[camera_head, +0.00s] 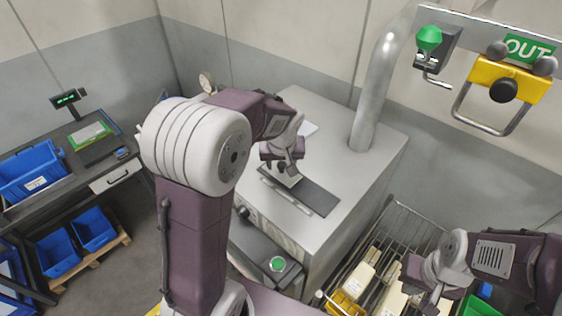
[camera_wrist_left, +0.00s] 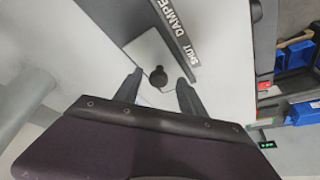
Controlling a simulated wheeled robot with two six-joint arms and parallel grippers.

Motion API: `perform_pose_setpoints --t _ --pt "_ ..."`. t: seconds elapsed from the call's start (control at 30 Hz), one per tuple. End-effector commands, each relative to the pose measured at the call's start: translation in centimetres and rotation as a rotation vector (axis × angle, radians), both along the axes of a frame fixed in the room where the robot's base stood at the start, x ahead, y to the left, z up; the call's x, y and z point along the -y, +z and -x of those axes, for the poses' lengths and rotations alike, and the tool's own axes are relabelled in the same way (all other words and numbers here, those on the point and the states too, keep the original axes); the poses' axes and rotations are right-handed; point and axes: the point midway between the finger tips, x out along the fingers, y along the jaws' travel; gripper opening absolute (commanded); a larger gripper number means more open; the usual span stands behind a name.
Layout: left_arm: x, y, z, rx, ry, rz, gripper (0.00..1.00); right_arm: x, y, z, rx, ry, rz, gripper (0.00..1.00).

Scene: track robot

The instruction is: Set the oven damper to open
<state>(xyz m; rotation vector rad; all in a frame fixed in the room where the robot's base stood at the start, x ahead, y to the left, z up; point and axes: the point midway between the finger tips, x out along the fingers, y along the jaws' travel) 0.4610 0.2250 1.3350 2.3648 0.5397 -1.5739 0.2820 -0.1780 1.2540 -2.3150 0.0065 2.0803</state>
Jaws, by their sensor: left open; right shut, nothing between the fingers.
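The damper (camera_head: 312,196) is a dark slot on top of the grey metal oven (camera_head: 345,150). In the left wrist view its black knob (camera_wrist_left: 158,76) stands on a pale plate (camera_wrist_left: 143,48), near the "SHUT" end of the dark label strip (camera_wrist_left: 178,35) reading "DAMPER". My left gripper (camera_head: 284,169) is over that end of the slot. Its fingers (camera_wrist_left: 159,92) are open, one on each side of the knob in the picture; whether they touch it I cannot tell. My right gripper (camera_head: 424,288) is shut and empty, above the wire rack at the lower right.
A thick metal pipe (camera_head: 376,95) rises from the oven's back right. A wire rack (camera_head: 402,228) with pale blocks stands at right. A yellow handled fixture (camera_head: 505,75) and a green knob (camera_head: 428,38) are on the wall rail. A bench (camera_head: 75,180) with blue bins stands left.

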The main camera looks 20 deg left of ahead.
Motion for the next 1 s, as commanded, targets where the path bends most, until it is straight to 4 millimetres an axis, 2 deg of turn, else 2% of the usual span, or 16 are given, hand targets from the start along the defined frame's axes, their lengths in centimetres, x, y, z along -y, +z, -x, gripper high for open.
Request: perform_pose_setpoints --t 0.03,0.17,0.2,1.0 --pt "0.0 0.0 0.0 0.0 0.0 0.0 0.4 0.0 -0.01 0.01 0.0 0.0 0.0 0.0" --pt "-0.02 0.01 0.01 0.0 0.0 -0.001 0.03 0.0 -0.01 0.0 0.0 0.0 0.0 0.0" --pt "-0.03 0.0 0.01 0.0 0.0 -0.001 0.0 0.0 -0.01 0.0 0.0 0.0 0.0 0.0" --pt "-0.02 -0.01 -0.07 0.002 -0.001 -0.001 0.0 0.0 -0.04 0.0 0.0 0.0 0.0 0.0"
